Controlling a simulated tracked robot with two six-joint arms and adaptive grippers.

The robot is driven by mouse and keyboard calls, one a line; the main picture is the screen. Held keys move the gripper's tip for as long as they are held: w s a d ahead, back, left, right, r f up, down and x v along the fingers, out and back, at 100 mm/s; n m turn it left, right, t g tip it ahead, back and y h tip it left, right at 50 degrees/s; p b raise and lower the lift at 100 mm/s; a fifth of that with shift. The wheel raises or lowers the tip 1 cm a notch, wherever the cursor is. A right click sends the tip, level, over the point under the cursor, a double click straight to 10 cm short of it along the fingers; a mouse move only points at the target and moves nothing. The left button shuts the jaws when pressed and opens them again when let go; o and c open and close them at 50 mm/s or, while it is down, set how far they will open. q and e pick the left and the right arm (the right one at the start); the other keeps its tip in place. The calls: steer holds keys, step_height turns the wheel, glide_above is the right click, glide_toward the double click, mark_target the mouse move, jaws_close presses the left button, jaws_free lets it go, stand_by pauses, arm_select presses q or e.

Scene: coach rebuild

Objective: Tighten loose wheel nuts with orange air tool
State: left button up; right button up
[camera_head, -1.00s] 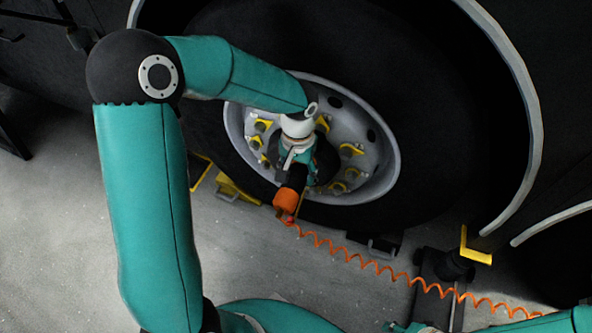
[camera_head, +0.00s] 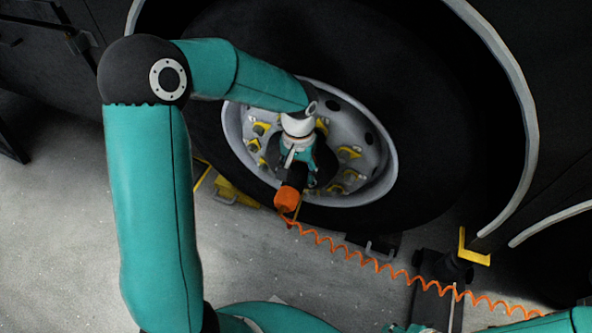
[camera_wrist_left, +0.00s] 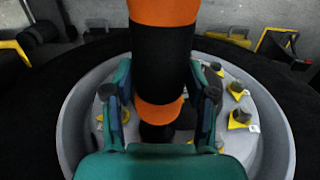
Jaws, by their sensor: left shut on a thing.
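My left gripper (camera_head: 298,165) is shut on the orange and black air tool (camera_head: 287,198), in front of the wheel. In the left wrist view the teal fingers of my left gripper (camera_wrist_left: 163,105) sit on both sides of the tool's black body (camera_wrist_left: 162,60). The grey wheel rim (camera_head: 381,170) carries several dark nuts with yellow pointer tags, such as one wheel nut (camera_head: 349,153). Several nuts also show in the left wrist view, one at the right (camera_wrist_left: 238,117). The tool's nose and what it touches are hidden. My right gripper is not seen.
An orange coiled hose (camera_head: 365,262) runs from the tool to the lower right. A black stand with a yellow bracket (camera_head: 473,250) stands right of the wheel. A yellow chock-like piece (camera_head: 236,192) lies by the tyre. The grey floor at the lower left is clear.

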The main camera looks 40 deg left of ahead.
mark_target(292, 183)
arm_select(q)
steer(key=shift+w+a+r+p, duration=0.1)
steer(key=shift+w+a+p, duration=0.15)
steer(key=shift+w, duration=0.45)
steer(key=shift+w+a+p, duration=0.1)
steer(key=shift+w+p, duration=0.1)
steer(key=shift+w, duration=0.45)
stand_by(0.7)
jaws_close()
steer(key=shift+w+r, duration=0.15)
steer(key=shift+w, duration=0.15)
stand_by(1.2)
steer(key=shift+s, duration=0.15)
stand_by(0.8)
steer(key=shift+s+d+f+b, duration=0.1)
steer(key=shift+s+f+b, duration=0.1)
steer(key=shift+s+b, duration=0.2)
steer(key=shift+s+d+b, duration=0.25)
steer(key=shift+s+b, duration=0.15)
steer(key=shift+s, duration=0.7)
steer(key=shift+s+d+b, duration=0.3)
steer(key=shift+s+b, duration=0.05)
steer(key=shift+s, duration=0.7)
steer(key=shift+s+d+b, duration=0.25)
steer(key=shift+s+b, duration=0.15)
steer(key=shift+s, duration=0.7)
